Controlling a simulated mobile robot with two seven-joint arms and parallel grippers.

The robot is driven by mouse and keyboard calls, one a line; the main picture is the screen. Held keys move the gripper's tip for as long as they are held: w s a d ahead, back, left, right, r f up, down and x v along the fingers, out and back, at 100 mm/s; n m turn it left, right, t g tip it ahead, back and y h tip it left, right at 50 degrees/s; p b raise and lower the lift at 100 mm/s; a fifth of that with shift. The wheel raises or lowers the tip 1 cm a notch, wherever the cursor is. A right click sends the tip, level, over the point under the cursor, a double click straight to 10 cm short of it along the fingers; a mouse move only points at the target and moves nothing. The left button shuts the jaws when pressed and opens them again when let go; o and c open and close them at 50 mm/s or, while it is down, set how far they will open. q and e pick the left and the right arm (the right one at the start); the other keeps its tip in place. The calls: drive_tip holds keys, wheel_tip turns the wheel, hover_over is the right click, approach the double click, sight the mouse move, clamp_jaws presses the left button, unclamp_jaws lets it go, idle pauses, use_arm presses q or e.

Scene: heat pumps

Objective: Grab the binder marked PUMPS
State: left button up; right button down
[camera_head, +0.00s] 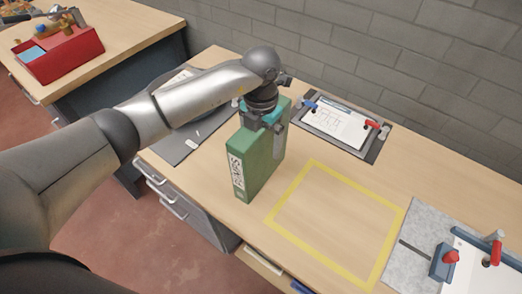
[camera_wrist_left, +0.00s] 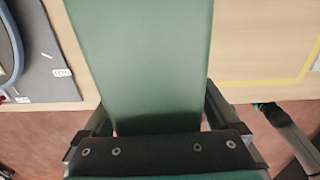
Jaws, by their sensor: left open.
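The green binder (camera_head: 257,160) stands upright on the wooden workbench, its white spine label facing the front left; the lettering looks like PUMPS. My left gripper (camera_head: 268,130) is over the top of the binder, pointing down, with its fingers on either side of it. In the left wrist view the binder's green face (camera_wrist_left: 150,60) fills the middle, and the left gripper's fingers (camera_wrist_left: 160,120) show at both sides of it, open. Whether the fingers touch the binder cannot be told.
A yellow taped square (camera_head: 335,225) on the bench right of the binder is empty. A clipboard (camera_head: 335,125) with paper lies behind it. A grey board with red and blue clamps (camera_head: 444,262) is at the right. A red toolbox (camera_head: 58,58) sits on another table.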

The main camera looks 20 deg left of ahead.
use_arm(q)
clamp_jaws()
idle(0.7)
drive_tip(key=shift+w+r, duration=0.1)
